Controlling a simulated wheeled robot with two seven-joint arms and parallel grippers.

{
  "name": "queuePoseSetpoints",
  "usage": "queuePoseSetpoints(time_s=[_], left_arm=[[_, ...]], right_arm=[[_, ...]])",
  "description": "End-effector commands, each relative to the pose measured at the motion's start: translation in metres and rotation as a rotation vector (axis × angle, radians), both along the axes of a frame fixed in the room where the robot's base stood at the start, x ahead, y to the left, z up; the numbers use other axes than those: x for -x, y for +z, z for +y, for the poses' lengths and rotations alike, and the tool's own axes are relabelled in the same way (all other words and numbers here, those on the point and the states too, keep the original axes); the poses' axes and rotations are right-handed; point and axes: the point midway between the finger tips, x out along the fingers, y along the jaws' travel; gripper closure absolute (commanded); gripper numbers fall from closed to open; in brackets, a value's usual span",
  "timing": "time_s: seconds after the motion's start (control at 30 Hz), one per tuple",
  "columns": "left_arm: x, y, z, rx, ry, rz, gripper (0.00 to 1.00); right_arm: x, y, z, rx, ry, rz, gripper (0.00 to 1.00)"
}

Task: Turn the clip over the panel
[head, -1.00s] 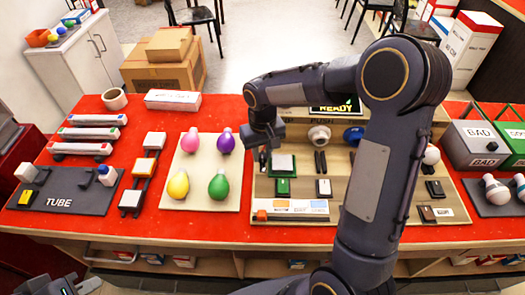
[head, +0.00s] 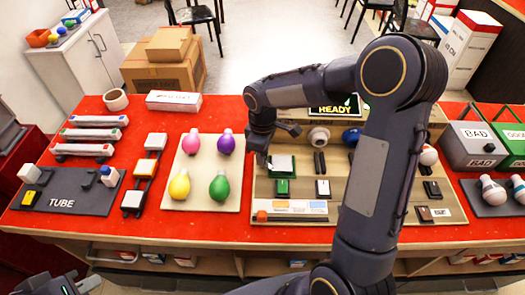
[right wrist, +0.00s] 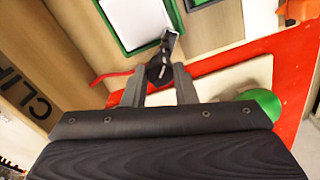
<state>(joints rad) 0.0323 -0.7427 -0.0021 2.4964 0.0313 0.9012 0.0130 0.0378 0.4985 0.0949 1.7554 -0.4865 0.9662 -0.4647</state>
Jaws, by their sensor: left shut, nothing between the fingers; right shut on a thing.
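The panel is a white square in a green frame; it lies on the beige board and shows in the head view (head: 283,164) and the right wrist view (right wrist: 135,20). My right gripper (head: 262,160) is at the panel's left edge. In the right wrist view my right gripper (right wrist: 158,88) is shut on the small dark clip (right wrist: 159,68). A grey tip of the clip reaches up to the panel's corner; I cannot tell whether it overlaps or bears on the panel. My left gripper (head: 65,285) is low at the left, shut and empty, away from the board.
The beige board (head: 290,208) carries switches, black clips and a coloured strip. Left of it, a pale tray (head: 205,200) holds several coloured bulbs. My right arm hides part of the board.

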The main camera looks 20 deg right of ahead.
Motion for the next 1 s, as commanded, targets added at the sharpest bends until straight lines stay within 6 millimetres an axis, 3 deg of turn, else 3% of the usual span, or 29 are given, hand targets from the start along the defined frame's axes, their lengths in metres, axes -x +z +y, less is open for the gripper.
queuePoseSetpoints(time_s=[0.6,1.0], left_arm=[[0.000,0.016,0.000,0.000,0.000,0.000,1.00],[0.000,0.020,0.000,0.000,0.000,0.000,1.00]], right_arm=[[-0.001,0.002,0.000,0.000,0.537,-0.004,0.98],[-0.001,0.002,0.000,0.001,0.702,-0.004,0.98]])
